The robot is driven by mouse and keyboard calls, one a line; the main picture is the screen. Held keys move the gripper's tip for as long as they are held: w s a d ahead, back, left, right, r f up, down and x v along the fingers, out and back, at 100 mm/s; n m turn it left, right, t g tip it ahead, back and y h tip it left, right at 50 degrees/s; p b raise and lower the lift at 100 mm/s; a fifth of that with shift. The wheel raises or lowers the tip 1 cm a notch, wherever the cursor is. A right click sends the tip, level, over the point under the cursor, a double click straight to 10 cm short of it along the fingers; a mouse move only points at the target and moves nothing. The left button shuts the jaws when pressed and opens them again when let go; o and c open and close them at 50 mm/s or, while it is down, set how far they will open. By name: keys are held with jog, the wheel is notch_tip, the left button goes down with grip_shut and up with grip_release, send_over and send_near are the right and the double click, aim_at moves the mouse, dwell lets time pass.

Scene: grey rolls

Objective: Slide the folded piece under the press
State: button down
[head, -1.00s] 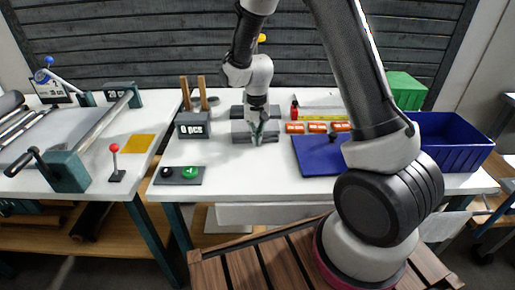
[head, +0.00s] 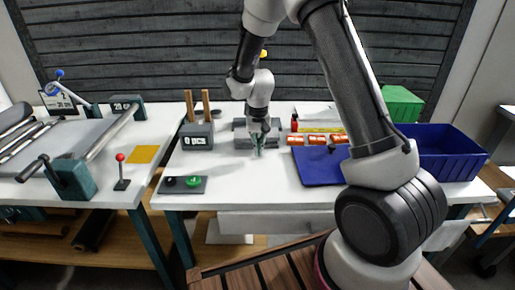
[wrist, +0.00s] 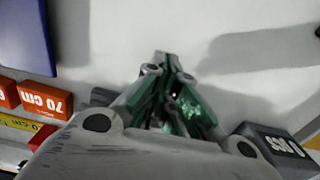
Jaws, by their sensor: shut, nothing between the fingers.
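My gripper (head: 258,152) hangs over the white worktable, in front of a low grey block-like fixture (head: 241,142) that may be the press. Its green fingers are together with nothing between them; they also show shut in the wrist view (wrist: 168,95). The gripper and wrist hide part of the grey fixture. I cannot make out a folded piece in either view. Bare white tabletop lies around and beyond the fingertips in the wrist view.
A "0 pcs" counter (head: 197,136) stands left of the gripper, with a button box (head: 182,185) nearer the front. A blue mat (head: 318,172), orange blocks (head: 315,139) and a blue bin (head: 440,160) are to the right. A yellow square (head: 143,154) lies on the left table.

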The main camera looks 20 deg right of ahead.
notch_tip(320, 180, up, 10)
jog(key=shift+s+a, duration=0.15)
jog(key=shift+s, duration=0.25)
jog(key=c, duration=2.2)
grip_release()
